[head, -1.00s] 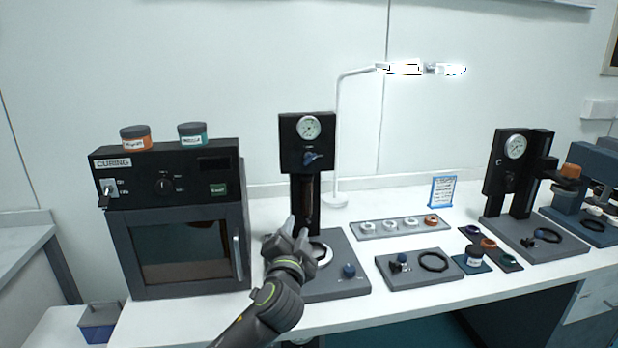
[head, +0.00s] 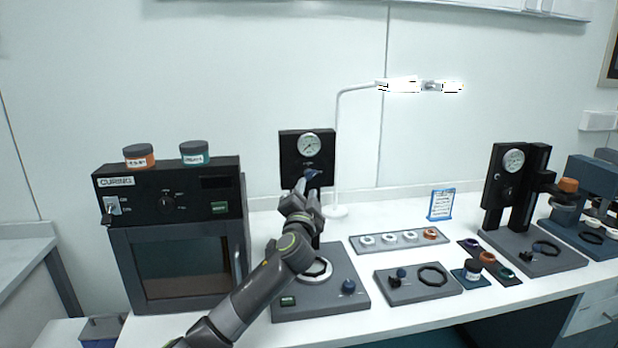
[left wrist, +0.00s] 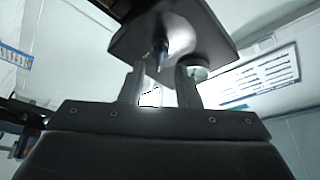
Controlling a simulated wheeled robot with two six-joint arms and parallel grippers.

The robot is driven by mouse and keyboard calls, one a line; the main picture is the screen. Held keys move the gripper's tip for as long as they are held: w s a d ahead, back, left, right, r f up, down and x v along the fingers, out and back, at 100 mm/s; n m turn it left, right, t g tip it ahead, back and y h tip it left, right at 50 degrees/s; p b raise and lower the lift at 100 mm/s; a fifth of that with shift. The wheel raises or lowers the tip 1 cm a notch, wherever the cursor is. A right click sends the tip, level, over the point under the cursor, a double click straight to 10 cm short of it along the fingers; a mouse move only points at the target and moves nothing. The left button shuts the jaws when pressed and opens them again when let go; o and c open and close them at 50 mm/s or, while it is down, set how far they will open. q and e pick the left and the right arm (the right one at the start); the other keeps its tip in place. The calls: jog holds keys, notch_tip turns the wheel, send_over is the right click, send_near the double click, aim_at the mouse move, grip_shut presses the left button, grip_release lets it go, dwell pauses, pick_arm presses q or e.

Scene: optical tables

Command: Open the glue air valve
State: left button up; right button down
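The glue air valve is a small blue handle (head: 311,174) under the round gauge (head: 310,144) on the black panel of the glue dispenser (head: 290,160). In the left wrist view the blue handle (left wrist: 160,50) lies in line with the gap between my fingers, near their tips. My left gripper (head: 308,187) is raised just below the handle and points up at it. In the left wrist view its fingers (left wrist: 161,74) stand apart with nothing clamped between them. Whether a finger touches the handle I cannot tell. My right gripper is in neither view.
The curing oven (head: 175,235) stands left of the dispenser, with two jars on top. A lamp (head: 340,150) stands behind. To the right are a ring tray (head: 398,252), a grey fixture plate (head: 418,295) and a second gauge stand (head: 515,190).

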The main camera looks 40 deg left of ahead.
aim_at(309, 179)
pick_arm(q)
jog(key=shift+p+x, duration=0.35)
jog(key=shift+x, duration=2.25)
jog(key=shift+c, duration=0.3)
grip_shut()
